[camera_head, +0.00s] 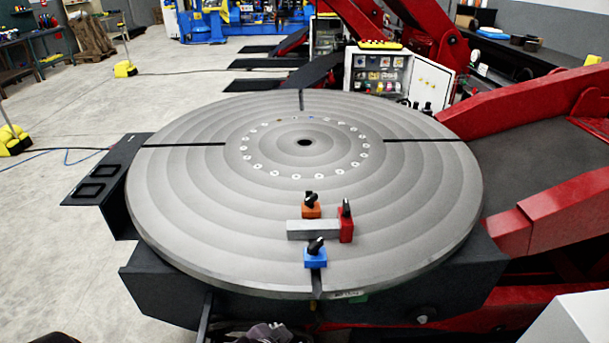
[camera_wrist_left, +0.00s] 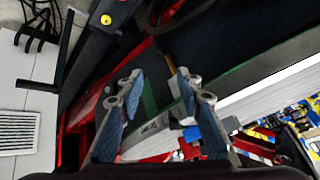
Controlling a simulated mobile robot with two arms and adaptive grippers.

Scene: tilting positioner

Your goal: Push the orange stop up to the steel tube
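The orange stop (camera_head: 311,211) with a black knob sits on the round turntable, just behind the steel tube (camera_head: 312,229) in the head view. I cannot tell whether a thin gap separates them. The tube is a short grey bar lying crosswise. The red stop (camera_head: 346,226) stands at its right end, seemingly against it. The blue stop (camera_head: 315,258) stands in front of the tube with a small gap. My left gripper (camera_wrist_left: 158,84) is open in the left wrist view, with nothing between its fingers. My right gripper is not in view.
The grey turntable (camera_head: 220,220) has dark radial slots and a ring of small pale marks around its centre hole. Most of its top is clear. Red machine arms (camera_head: 535,110) rise to the right, and an open control cabinet (camera_head: 379,72) stands behind.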

